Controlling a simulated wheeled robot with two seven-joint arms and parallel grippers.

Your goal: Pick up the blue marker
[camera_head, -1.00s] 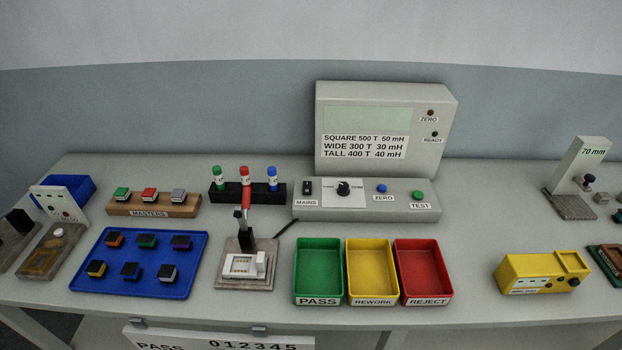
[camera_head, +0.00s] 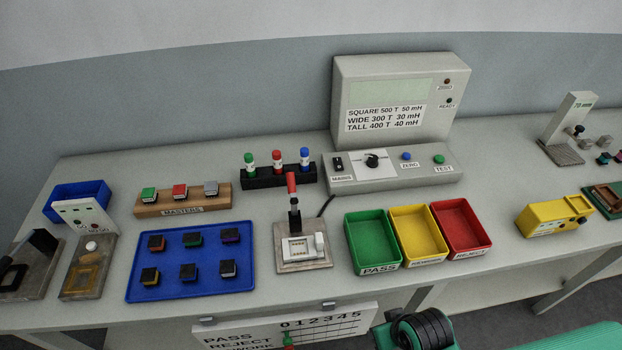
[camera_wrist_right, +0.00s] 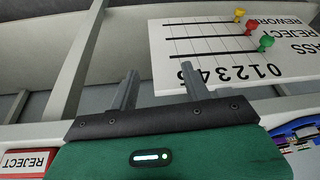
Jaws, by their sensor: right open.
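The blue marker (camera_head: 305,159) stands upright in a black holder (camera_head: 262,178) at the back of the bench in the head view, to the right of a red marker (camera_head: 277,162) and a green marker (camera_head: 249,163). My right gripper (camera_wrist_right: 158,88) is open and empty in the right wrist view, in front of the bench's front side and the tally board. My right arm shows at the bottom right of the head view, low and well away from the marker. My left gripper is not in view.
A test fixture with a red-handled lever (camera_head: 292,190) stands just in front of the holder. The meter console (camera_head: 390,172) is close on its right. A blue tray (camera_head: 150,290), a masters block (camera_head: 180,205) and green, yellow and red bins (camera_head: 362,268) fill the bench. The tally board (camera_head: 290,330) hangs at the front.

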